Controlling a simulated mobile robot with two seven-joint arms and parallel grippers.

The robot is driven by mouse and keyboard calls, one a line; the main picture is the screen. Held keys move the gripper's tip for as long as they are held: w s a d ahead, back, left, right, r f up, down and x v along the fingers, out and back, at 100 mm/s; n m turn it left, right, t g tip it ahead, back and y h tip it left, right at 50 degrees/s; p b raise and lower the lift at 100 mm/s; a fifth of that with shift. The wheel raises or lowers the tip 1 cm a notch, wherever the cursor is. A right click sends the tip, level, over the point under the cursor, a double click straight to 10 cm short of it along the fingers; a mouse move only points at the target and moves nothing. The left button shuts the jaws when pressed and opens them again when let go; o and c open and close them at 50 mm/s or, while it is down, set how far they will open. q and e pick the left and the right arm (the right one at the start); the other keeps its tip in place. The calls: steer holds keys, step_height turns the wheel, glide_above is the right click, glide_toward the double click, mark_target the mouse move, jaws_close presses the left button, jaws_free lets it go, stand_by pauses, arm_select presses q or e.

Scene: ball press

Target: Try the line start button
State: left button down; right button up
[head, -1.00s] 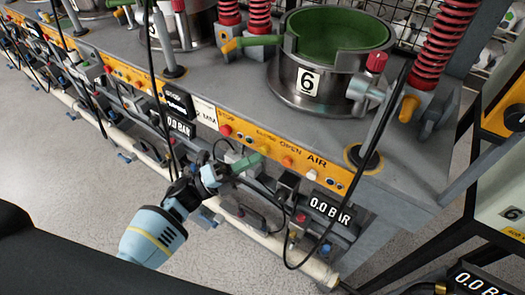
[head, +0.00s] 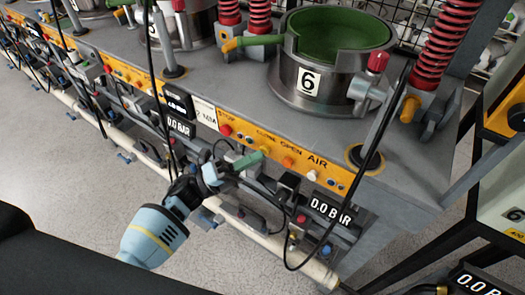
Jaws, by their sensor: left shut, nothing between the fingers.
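My left gripper (head: 250,160) reaches in from the lower left, its green fingers shut and empty. The fingertips are just in front of and below the yellow panel strip, close to a yellow button (head: 265,149); I cannot tell whether they touch it. The strip also carries a red button (head: 225,130) near the word STOP, an orange button (head: 287,161) under OPEN and a white button (head: 311,175) under AIR. I cannot make out a label reading line start. My right gripper is not in view.
Press 6, a steel cylinder (head: 308,82) with a green inside, stands on the grey bench (head: 235,80) above the strip. A black hose (head: 376,140) hangs over the bench front. Gauges reading 0.0 BAR (head: 330,209) and a pale pipe (head: 275,244) lie below. Grey floor is open at left.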

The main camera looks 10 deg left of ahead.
arm_select(q)
steer(key=shift+w, duration=0.1)
stand_by(0.6)
steer(key=shift+s+a, duration=0.25)
steer(key=shift+s, duration=0.55)
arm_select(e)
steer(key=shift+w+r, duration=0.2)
arm_select(q)
steer(key=shift+s, duration=0.1)
steer(key=s, duration=0.1)
steer(key=s+a+p, duration=0.1)
steer(key=s, duration=0.2)
steer(key=shift+s+a, duration=0.25)
steer(key=shift+a, duration=0.1)
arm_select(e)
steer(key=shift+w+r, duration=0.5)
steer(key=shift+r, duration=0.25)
